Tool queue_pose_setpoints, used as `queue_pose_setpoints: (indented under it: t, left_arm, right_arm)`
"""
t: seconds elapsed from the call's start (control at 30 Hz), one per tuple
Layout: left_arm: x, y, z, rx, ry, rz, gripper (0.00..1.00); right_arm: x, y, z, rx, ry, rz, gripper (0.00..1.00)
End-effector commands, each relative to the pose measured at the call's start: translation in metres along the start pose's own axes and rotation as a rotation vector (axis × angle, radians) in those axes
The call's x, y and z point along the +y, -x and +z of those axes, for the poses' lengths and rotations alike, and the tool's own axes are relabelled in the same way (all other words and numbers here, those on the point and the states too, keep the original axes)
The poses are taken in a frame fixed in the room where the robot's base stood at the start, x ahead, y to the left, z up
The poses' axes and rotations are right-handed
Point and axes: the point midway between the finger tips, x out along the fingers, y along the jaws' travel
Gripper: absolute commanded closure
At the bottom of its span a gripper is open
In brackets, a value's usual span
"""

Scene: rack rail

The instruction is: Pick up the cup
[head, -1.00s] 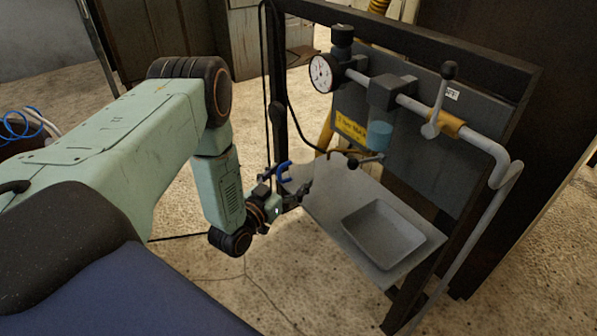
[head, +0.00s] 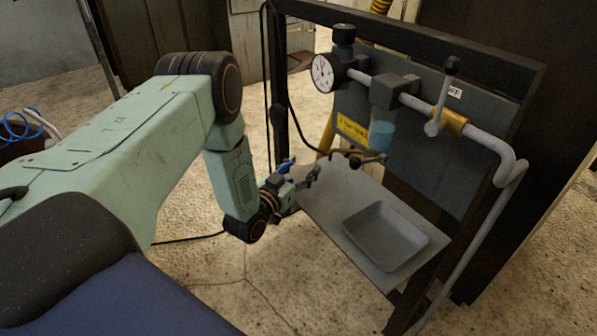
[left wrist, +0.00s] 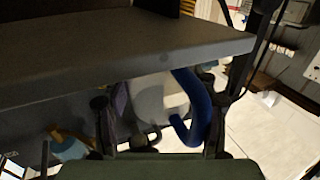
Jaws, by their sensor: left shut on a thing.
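The cup (left wrist: 152,100) is pale with a curved blue handle (left wrist: 190,115), and sits between the two fingers in the left wrist view. The shelf plate partly covers it there. In the head view only a small blue part of the cup (head: 286,166) shows behind my left gripper (head: 301,179); the rest is hidden. My left gripper is shut on the cup at the left edge of the shelf plate. My right gripper is in neither view.
The grey shelf plate (head: 318,199) carries a shallow grey tray (head: 350,236). A dark rack frame (head: 279,90) stands close behind the gripper. Above the shelf are a gauge (head: 324,73), a pipe (head: 413,103) and a blue bowl (head: 381,136). Open floor lies in front.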

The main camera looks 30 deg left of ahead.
Motion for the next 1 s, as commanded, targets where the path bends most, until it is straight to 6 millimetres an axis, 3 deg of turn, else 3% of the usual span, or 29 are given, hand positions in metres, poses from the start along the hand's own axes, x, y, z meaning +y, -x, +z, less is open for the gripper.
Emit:
queue_pose_setpoints:
  t: [0.27, 0.57, 1.0]
  left_arm:
    - [0.000, 0.000, 0.001, -0.002, 0.000, 0.000, 0.73]
    - [0.000, 0.000, -0.006, 0.000, 0.000, -0.001, 0.74]
    - [0.000, 0.000, -0.086, 0.002, 0.001, -0.001, 0.74]
  right_arm:
    - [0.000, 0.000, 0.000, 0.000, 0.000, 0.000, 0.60]
    - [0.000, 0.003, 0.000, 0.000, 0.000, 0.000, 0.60]
    - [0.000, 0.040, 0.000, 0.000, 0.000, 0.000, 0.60]
